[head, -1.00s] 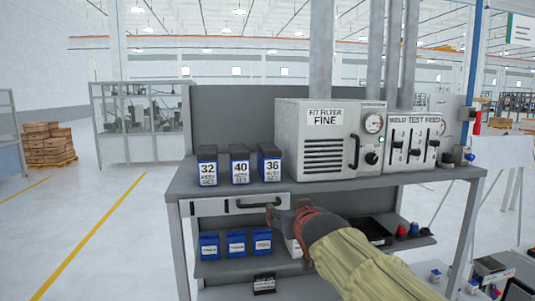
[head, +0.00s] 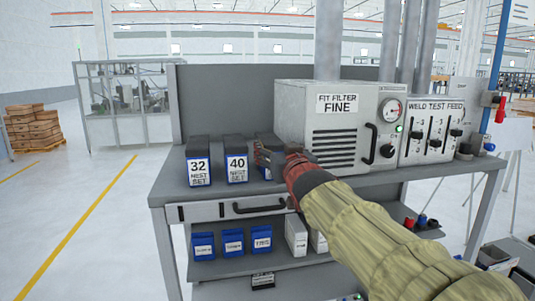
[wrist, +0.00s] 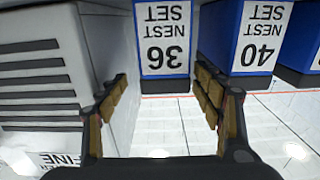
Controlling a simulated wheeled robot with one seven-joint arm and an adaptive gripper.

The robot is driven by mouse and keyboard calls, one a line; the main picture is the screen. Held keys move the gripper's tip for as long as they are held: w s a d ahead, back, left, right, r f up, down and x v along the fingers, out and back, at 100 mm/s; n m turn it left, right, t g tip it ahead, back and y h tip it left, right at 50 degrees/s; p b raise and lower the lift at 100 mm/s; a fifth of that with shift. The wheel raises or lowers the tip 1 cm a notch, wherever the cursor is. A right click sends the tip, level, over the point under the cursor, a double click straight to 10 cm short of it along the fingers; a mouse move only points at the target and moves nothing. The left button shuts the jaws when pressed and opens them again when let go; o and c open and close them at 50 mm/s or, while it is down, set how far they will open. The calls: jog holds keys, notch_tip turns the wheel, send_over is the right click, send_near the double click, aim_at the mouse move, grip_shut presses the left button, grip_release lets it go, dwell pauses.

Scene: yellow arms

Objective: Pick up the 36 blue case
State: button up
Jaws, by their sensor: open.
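The 36 blue case (wrist: 163,38) shows upside down in the wrist view, upright with a white "36 NEST SET" label. It lies straight ahead between my open fingers, a little beyond the fingertips. In the head view the 36 case (head: 266,142) stands on the bench top, mostly hidden behind my gripper (head: 268,158). My gripper also shows in the wrist view (wrist: 163,95), open and empty. The 40 case (head: 236,160) stands to its left in the head view, and the 32 case (head: 199,162) stands farther left.
The grey filter unit (head: 340,125) stands close on the right of the 36 case; its side (wrist: 105,60) is near one finger. A drawer handle (head: 258,208) juts out below the bench top. Smaller blue cases (head: 233,243) sit on the lower shelf.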

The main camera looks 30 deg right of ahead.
aim_at(269, 137)
jog(key=x, duration=0.5)
jog(key=p+x, duration=0.1)
jog(key=x, duration=0.1)
jog(key=shift+w+a+r, duration=0.15)
jog(key=shift+w+a, duration=0.1)
jog(key=shift+w, duration=0.1)
jog(key=shift+s, duration=0.1)
jog(key=shift+c, duration=1.4)
jog(key=shift+r, duration=0.1)
jog(key=c, duration=1.3)
jog(key=shift+r, duration=0.1)
jog(key=shift+c, duration=0.2)
